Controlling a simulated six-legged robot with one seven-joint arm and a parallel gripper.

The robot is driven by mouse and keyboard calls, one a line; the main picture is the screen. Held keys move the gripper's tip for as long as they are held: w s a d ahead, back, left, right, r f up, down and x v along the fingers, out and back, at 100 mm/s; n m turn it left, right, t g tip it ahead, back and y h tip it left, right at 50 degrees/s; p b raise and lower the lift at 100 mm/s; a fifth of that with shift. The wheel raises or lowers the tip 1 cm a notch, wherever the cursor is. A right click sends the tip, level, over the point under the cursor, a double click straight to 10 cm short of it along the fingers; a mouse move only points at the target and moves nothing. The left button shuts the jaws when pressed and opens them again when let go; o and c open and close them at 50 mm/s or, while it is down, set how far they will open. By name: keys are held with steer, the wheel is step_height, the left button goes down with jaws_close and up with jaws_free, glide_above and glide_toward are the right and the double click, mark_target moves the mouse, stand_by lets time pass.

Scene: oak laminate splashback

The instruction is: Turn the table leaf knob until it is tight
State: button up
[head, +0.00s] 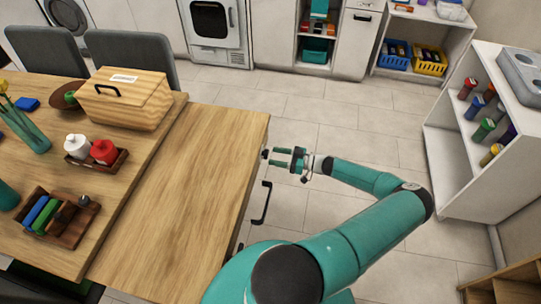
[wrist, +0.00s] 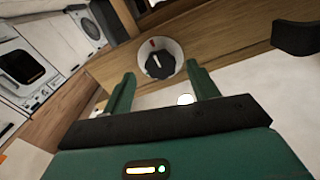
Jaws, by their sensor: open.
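The table leaf knob (wrist: 160,65) is a black knob on a pale round dial plate with a red mark at its upper left. It sits on the wooden edge of the table leaf and a white line on it points up and left. My gripper (wrist: 161,82) is open, with one green finger on each side just below the knob in the wrist view. I cannot tell whether the fingers touch it. In the head view my gripper (head: 276,157) is at the right edge of the table leaf (head: 180,195). The knob is small there, a dark spot at the edge (head: 264,154).
A black handle (head: 262,203) sticks out from the leaf edge nearby; it also shows in the wrist view (wrist: 297,38). A wooden box (head: 125,100) and a condiment tray (head: 97,160) stand on the table. A shelf with bottles (head: 485,125) is at right. The tiled floor between is clear.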

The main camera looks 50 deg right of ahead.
mark_target(265, 154)
steer(key=shift+x, duration=1.5)
steer(key=c, duration=1)
